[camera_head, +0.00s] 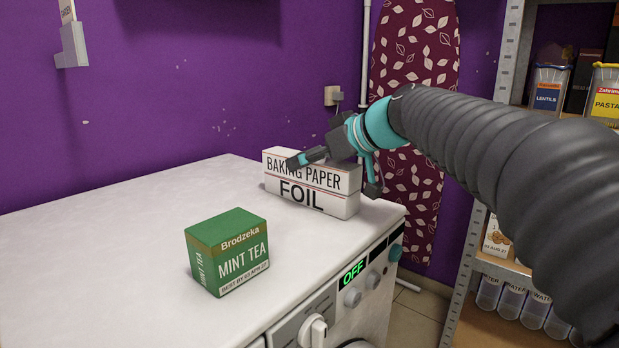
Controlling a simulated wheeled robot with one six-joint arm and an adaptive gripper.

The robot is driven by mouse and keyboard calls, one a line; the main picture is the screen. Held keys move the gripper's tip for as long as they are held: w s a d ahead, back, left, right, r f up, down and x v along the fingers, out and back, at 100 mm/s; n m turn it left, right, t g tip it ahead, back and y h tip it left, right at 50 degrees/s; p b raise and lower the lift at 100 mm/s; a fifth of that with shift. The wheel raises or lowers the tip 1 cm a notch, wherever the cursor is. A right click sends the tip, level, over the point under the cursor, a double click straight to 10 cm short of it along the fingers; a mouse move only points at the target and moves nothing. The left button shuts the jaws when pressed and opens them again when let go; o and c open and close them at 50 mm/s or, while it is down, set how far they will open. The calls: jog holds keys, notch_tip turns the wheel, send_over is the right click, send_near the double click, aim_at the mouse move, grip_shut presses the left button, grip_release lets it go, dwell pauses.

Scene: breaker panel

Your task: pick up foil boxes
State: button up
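A white foil box (302,197) lies on the white top of an appliance, near its back right edge. A white baking paper box (303,174) lies stacked on top of it. My gripper (337,174) is at the right half of the stack with its fingers spread. One finger crosses the upper part of the baking paper box, and the other hangs by the stack's right end. I cannot tell whether either finger touches a box. The gripper hides part of the baking paper box's top.
A green mint tea box (229,252) stands in front of the stack on the washing machine (120,240), whose display reads OFF. A patterned ironing board (415,45) leans behind. A shelf with containers (548,88) is at right. The machine top's left side is clear.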

jog(key=shift+w+a+f, duration=0.2)
jog(key=shift+a, duration=0.05)
jog(key=shift+c, duration=0.3)
grip_shut()
jog(key=shift+r, duration=0.1)
notch_tip(320, 180, up, 18)
jog(key=p, duration=0.3)
